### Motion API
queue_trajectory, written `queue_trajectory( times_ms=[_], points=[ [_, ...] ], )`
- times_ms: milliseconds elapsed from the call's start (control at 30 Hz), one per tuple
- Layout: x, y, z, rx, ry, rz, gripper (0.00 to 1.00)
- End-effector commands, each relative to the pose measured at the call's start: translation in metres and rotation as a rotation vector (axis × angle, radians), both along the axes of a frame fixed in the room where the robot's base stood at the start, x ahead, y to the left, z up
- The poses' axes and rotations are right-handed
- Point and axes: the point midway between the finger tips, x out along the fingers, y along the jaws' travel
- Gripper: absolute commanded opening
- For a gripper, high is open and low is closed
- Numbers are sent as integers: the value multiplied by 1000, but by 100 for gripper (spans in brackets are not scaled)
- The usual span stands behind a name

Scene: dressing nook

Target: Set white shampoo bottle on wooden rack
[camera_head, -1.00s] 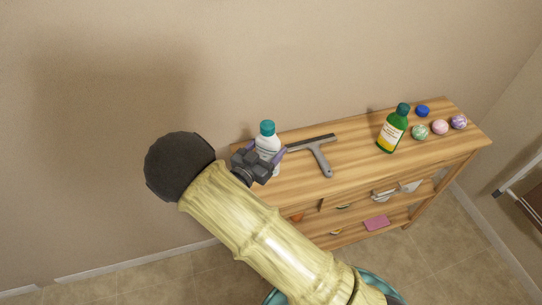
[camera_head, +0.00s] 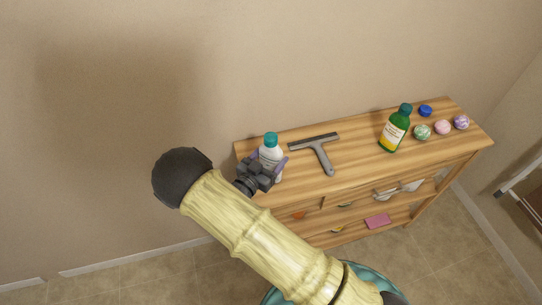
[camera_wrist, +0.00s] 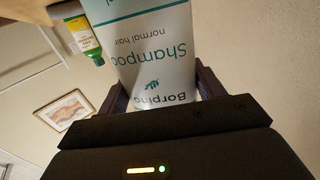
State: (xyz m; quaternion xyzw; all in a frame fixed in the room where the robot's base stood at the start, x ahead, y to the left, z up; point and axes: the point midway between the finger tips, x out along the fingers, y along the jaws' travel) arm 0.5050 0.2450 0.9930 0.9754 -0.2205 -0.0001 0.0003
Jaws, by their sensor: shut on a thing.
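The white shampoo bottle (camera_head: 270,153) with a teal cap stands upright at the left end of the wooden rack (camera_head: 352,166) in the head view. My gripper (camera_head: 268,166) is shut on it from the front, with one finger on each side. In the wrist view the white bottle (camera_wrist: 153,60) fills the space between the fingers, its "Shampoo normal hair" label upside down. My gripper (camera_wrist: 160,92) hides part of the bottle's lower body in the head view. I cannot tell whether its base touches the rack top.
A grey squeegee (camera_head: 316,148) lies just right of the bottle. A green bottle (camera_head: 395,129), a blue lid (camera_head: 425,110) and several marbled balls (camera_head: 442,127) sit farther right. Lower shelves hold a pink block (camera_head: 377,221). A wall runs behind the rack.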

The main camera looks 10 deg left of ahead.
Motion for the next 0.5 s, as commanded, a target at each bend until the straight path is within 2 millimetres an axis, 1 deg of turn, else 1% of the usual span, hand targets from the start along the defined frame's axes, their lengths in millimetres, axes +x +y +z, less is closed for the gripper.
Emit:
queue_trajectory(
  times_ms=[233, 267, 300, 367, 500],
  points=[
    [0, 0, -4, -1, -2, 0, 35],
    [0, 0, -4, -1, 0, 0, 70],
    [0, 0, -3, -1, 0, 0, 77],
    [0, 0, -3, -1, 0, 0, 89],
    [0, 0, -3, -1, 0, 0, 89]
  ],
)
